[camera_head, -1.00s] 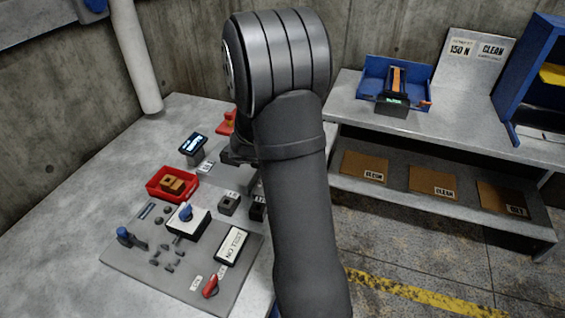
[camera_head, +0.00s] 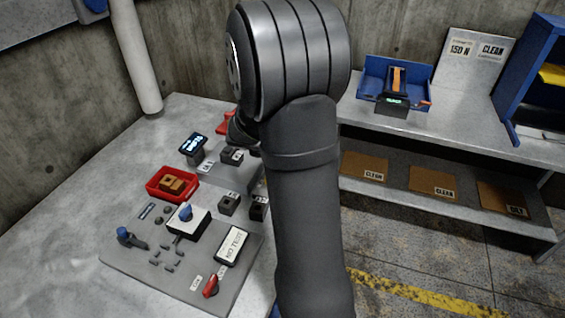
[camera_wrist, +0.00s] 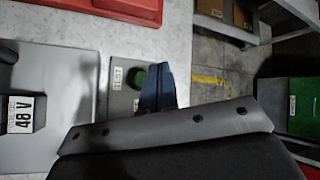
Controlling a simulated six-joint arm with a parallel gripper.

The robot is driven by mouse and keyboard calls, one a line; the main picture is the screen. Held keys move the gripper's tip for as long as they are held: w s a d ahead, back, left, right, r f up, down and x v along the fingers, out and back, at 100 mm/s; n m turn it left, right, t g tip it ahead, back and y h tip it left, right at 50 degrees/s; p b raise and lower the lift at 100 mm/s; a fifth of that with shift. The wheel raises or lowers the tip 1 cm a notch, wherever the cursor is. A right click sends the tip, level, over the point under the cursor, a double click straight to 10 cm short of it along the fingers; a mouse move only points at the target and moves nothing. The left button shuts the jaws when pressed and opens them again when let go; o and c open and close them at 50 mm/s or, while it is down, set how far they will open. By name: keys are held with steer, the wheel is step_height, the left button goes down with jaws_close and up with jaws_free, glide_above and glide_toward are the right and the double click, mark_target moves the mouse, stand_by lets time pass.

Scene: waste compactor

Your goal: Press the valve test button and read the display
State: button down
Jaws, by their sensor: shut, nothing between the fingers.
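My gripper (camera_wrist: 155,88) is shut and empty in the wrist view, its dark blue fingers together. In the head view, a white display (camera_head: 232,245) on the grey panel (camera_head: 150,268) reads "NO TEST". The gripper's fingers and the green button are hidden behind my arm there.
A small lit screen (camera_head: 194,144) stands on the bench behind a red tray (camera_head: 160,195). The panel carries a blue-knobbed box (camera_head: 188,222), a blue-topped lever (camera_head: 124,234) and a red knob (camera_head: 211,287). A "48 V" label (camera_wrist: 22,114) shows at the wrist view's left.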

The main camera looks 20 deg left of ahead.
steer(key=shift+r, duration=1.3)
steer(key=shift+f, duration=0.15)
step_height(320, 180, up, 4)
steer(key=shift+r, duration=0.1)
stand_by(0.3)
